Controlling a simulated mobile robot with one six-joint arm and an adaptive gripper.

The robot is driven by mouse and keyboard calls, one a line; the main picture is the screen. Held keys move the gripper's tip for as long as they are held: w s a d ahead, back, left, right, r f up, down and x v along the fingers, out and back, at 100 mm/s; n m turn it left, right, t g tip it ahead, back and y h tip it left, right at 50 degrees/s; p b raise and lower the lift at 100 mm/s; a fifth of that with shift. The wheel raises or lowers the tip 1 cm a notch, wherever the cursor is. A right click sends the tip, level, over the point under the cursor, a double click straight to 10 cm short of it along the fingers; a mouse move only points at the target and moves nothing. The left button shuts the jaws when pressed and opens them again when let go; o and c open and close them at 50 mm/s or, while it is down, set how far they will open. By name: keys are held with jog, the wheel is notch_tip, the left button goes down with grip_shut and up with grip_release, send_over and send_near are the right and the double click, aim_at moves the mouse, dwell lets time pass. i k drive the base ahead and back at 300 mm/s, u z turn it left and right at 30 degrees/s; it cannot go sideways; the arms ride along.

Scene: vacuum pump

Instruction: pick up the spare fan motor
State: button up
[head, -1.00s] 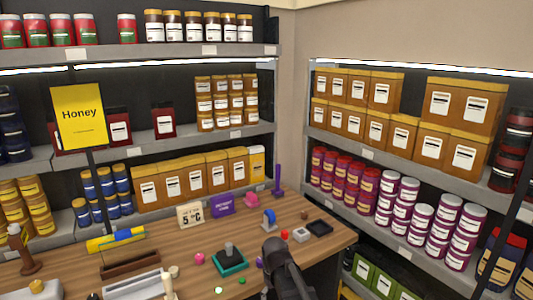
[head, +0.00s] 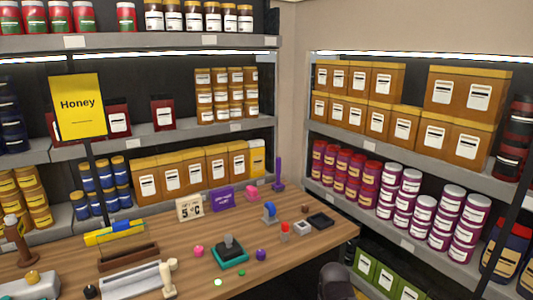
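No object on the wooden table (head: 290,268) can be told for certain as the spare fan motor. Candidates are small: a dark piece (head: 231,243) standing on a teal base (head: 230,258), a blue rounded part on a stand (head: 269,212), and a grey-white box (head: 301,229). A dark rounded part of my arm (head: 337,281) shows at the bottom edge, right of the table edge. My gripper's fingers do not show, so whether it holds anything is hidden.
A black tray (head: 321,220) lies near the table's right corner. A purple ball (head: 261,254), pink ball (head: 198,251) and red knob (head: 285,227) lie nearby. Shelves with jars and tins border the table behind and at right. The table's front right is clear.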

aim_at(228, 250)
jog(key=k, duration=1.35)
jog(key=z, duration=0.4)
jog(key=i, duration=1.85)
jog(key=u, duration=0.4)
